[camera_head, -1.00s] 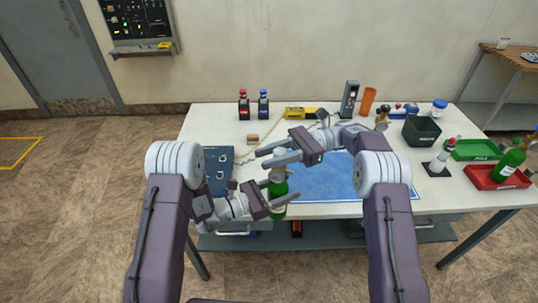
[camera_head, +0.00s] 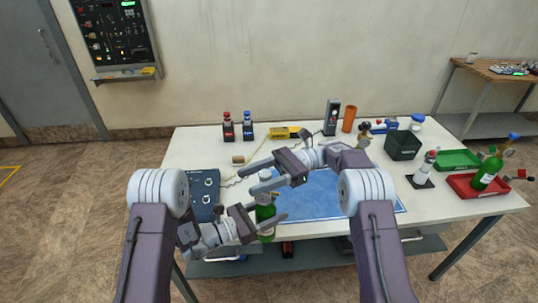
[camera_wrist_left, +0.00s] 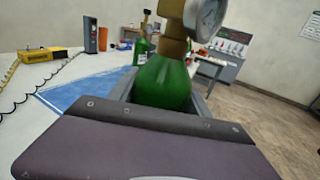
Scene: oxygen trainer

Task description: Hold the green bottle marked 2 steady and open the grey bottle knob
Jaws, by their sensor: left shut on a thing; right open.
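A green bottle (camera_head: 266,215) with a white label stands at the table's front edge; I cannot read its number. My left gripper (camera_head: 269,212) is shut around its body. In the left wrist view the green shoulder (camera_wrist_left: 165,85) sits between the fingers, with a brass valve (camera_wrist_left: 172,45) and round gauge (camera_wrist_left: 207,14) above.
A blue mat (camera_head: 325,200) lies behind and right of the bottle. A dark blue panel (camera_head: 204,192) lies left. Another green bottle (camera_head: 487,172) with a blue knob is in a red tray (camera_head: 462,186) at right. A black bin (camera_head: 403,147) and green tray (camera_head: 455,157) stand nearby.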

